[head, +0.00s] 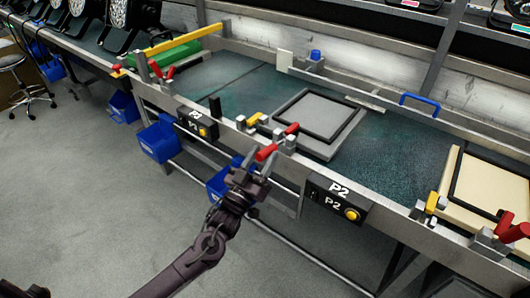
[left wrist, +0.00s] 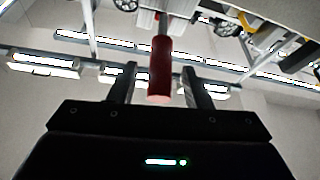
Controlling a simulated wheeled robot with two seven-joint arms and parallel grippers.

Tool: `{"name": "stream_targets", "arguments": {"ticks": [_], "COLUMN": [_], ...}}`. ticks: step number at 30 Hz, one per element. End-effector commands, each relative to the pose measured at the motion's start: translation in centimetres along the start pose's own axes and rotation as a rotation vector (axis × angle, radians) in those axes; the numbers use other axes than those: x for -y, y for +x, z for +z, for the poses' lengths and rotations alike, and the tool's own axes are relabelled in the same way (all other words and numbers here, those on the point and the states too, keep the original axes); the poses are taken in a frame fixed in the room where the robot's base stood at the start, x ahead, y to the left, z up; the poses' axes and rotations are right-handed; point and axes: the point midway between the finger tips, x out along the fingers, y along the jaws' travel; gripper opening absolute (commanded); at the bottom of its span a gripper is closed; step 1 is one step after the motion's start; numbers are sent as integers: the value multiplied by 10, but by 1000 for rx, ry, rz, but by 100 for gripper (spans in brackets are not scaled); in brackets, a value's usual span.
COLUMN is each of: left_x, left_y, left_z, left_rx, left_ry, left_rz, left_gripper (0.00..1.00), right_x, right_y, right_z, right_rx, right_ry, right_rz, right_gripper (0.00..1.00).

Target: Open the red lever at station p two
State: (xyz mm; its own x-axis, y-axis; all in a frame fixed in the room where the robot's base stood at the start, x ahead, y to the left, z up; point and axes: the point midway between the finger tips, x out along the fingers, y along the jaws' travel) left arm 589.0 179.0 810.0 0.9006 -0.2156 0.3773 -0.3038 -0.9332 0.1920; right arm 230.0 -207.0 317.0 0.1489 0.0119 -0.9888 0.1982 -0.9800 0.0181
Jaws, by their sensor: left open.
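The red lever (head: 266,152) is on a grey clamp at the front rail of the bench, just left of the black P2 panel (head: 336,198) with its yellow button. A second red piece (head: 292,128) sits on the same clamp. My left gripper (head: 258,164) is open at the near end of the lever, below the rail. In the left wrist view the red handle (left wrist: 160,70) stands between the two spread fingers (left wrist: 157,88), with gaps showing on both sides. The clamp's base is partly hidden in the left wrist view. My right gripper is not in view.
A grey plate with a black frame (head: 318,145) lies on the bench behind the clamp. Another panel (head: 197,124) and red levers (head: 165,74) are to the left. More red levers (head: 512,228) are at the right. Blue bins (head: 158,140) hang below; the floor in front is clear.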

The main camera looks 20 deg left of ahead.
Motion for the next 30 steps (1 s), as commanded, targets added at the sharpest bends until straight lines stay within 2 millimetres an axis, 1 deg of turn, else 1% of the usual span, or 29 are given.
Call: {"name": "stream_targets", "arguments": {"ticks": [1, 4, 13, 14, 21, 24, 30], "left_x": [0, 0, 0, 0, 0, 0, 0], "left_y": [7, 14, 17, 17, 17, 17, 17], "left_z": [0, 0, 1, 1, 1, 1, 1], "left_rx": [-1, 0, 2, 2, 2, 2, 3], "left_ry": [0, -1, 0, 0, 0, 0, 0], "left_rz": [0, -1, -1, -1, -1, -1, -1], "left_gripper": [44, 44, 44, 43, 11, 0, 0], "right_x": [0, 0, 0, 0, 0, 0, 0], "right_y": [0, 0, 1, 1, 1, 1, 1], "right_z": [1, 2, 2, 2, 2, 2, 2], "right_rx": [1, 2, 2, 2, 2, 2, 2], "right_ry": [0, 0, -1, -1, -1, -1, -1], "right_rz": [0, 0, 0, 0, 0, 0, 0], "right_gripper": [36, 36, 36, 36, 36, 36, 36]}}
